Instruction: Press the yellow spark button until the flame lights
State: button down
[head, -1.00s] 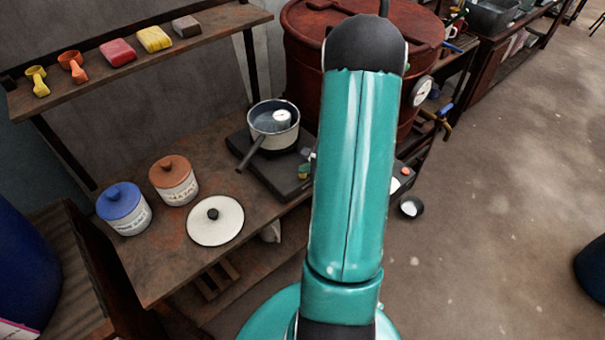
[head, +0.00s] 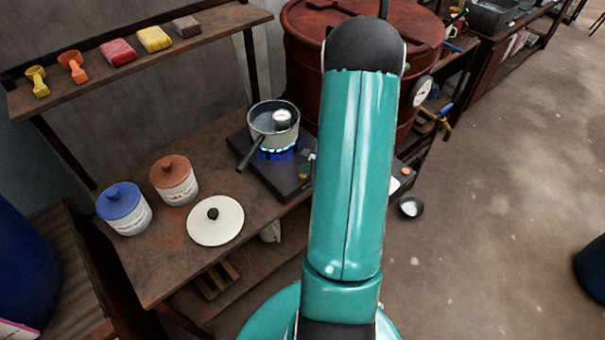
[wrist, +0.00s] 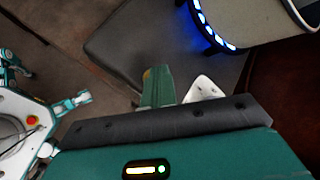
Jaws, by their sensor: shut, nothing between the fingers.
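The burner (head: 290,178) is a dark flat block on the workbench, with a ring of blue flame (head: 277,150) burning under a pot (head: 274,122). The flame also shows at the top of the wrist view (wrist: 208,28). My gripper (wrist: 157,72) is shut and empty, its teal fingers over the burner's dark top near a corner. A small yellow patch (wrist: 147,74) shows at the fingertips' left edge; it looks like the spark button, mostly hidden by the fingers. I cannot tell whether they touch it. In the head view my arm hides most of the gripper.
The pot's handle points to the front left, and a round gauge (head: 282,117) shows in it. A white lid (head: 215,220), a blue-lidded jar (head: 124,208) and a brown-lidded jar (head: 174,180) stand left on the bench. A large red vat (head: 300,65) stands behind.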

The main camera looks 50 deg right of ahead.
aim_at(306, 176)
jog(key=shift+r, duration=0.75)
jog(key=shift+r, duration=2.5)
